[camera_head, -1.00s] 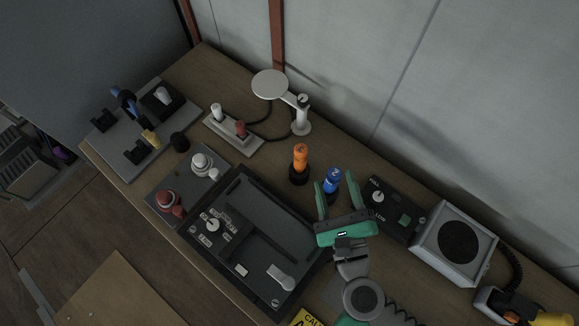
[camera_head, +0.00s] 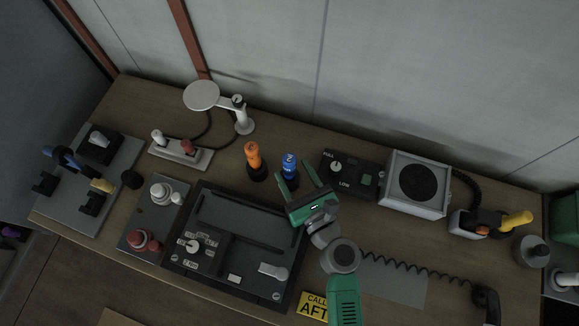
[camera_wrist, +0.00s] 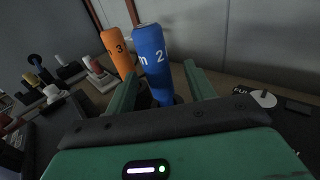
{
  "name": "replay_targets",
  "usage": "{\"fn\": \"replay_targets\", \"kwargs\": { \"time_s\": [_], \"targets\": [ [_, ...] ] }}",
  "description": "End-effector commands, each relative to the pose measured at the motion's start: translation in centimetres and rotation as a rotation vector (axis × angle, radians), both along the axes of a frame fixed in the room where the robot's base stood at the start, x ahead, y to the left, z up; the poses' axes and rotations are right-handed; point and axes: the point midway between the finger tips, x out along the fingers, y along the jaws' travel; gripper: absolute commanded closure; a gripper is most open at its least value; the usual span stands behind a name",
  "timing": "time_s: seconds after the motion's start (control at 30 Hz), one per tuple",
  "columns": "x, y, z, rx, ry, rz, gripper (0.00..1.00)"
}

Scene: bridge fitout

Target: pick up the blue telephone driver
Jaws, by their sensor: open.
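The blue telephone driver (camera_head: 289,165) stands upright in a dark holder on the desk, with a white "2" on it. In the wrist view the blue driver (camera_wrist: 152,62) rises beyond and between my fingers. My green gripper (camera_head: 297,180) is open and empty, its fingers pointing toward the blue driver from the front right. In the wrist view my gripper (camera_wrist: 163,85) has one finger on each side of the driver's lower part. I cannot tell whether either finger touches it. The foot of the driver is partly hidden by my gripper.
An orange driver (camera_head: 253,154), marked 3, stands close left of the blue one. A black control box (camera_head: 352,175) and a grey speaker (camera_head: 416,183) stand to the right. A black console (camera_head: 240,240) lies in front. A lamp (camera_head: 202,96) stands behind left.

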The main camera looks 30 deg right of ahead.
Motion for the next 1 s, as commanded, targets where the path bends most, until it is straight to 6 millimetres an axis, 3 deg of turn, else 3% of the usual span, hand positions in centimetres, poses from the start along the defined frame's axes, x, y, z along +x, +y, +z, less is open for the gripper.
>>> {"fn": "replay_targets", "kwargs": {
  "time_s": [0.2,0.47,0.53,0.77,1.0],
  "targets": [
    [3.8,0.3,0.1,-0.001,-0.003,0.002,0.46],
    [4.4,0.3,0.0,-0.001,0.000,0.001,0.46],
    [4.4,0.3,0.0,-0.002,0.000,0.001,0.54],
    [4.4,0.3,0.0,-0.002,-0.001,0.001,0.99],
    [4.4,0.3,0.5,-0.002,-0.002,0.001,1.00]
  ]
}}
